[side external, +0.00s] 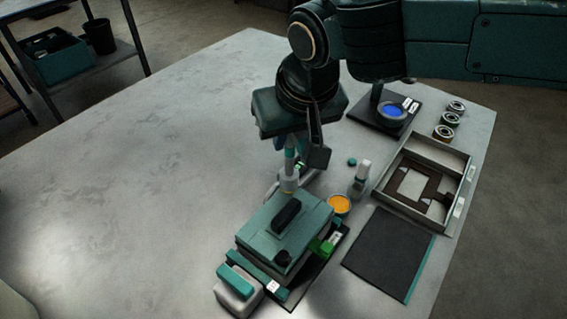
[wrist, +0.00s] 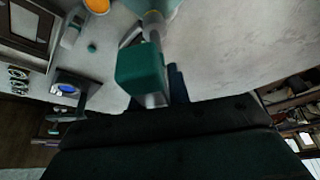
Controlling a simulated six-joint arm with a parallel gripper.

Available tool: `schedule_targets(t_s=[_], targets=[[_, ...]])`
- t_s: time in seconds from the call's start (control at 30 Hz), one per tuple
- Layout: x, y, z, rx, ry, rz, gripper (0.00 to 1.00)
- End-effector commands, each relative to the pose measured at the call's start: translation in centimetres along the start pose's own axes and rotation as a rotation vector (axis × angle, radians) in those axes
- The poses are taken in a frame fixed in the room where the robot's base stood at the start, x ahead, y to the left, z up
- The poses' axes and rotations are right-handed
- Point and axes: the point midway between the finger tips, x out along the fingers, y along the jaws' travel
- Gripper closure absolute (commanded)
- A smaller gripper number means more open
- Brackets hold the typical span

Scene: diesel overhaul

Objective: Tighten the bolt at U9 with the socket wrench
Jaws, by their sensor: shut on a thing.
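My gripper (side external: 303,148) hangs at the far end of the teal engine block (side external: 290,222), pointing down. It is shut on the socket wrench (side external: 289,168), which is upright with its lower end at the block's far edge. In the wrist view, the socket wrench (wrist: 153,25) shows as a pale shaft beside a teal block-shaped part, running to the top edge. The bolt at U9 cannot be made out, and the label is not legible. I cannot tell whether the socket sits on a bolt.
Right of the block are an orange-filled round dish (side external: 339,205), a small white-grey upright part (side external: 361,178) and a dark mat (side external: 388,254). An open tray (side external: 459,205), several bearing-like rings (side external: 449,120) and a blue-topped stand (side external: 392,113) lie farther back. The table's left half is clear.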

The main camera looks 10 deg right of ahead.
Motion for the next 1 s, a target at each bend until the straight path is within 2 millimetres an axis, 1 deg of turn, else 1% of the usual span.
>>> schedule_targets(t_s=[0.5,0.73,1.0], targets=[[0.35,0.04,0.27,0.355,-0.003,0.149,1.0],[0.4,0.11,0.35,0.476,-0.004,0.199,1.0],[0.4,0.2,0.36,0.56,-0.004,0.236,1.0]])
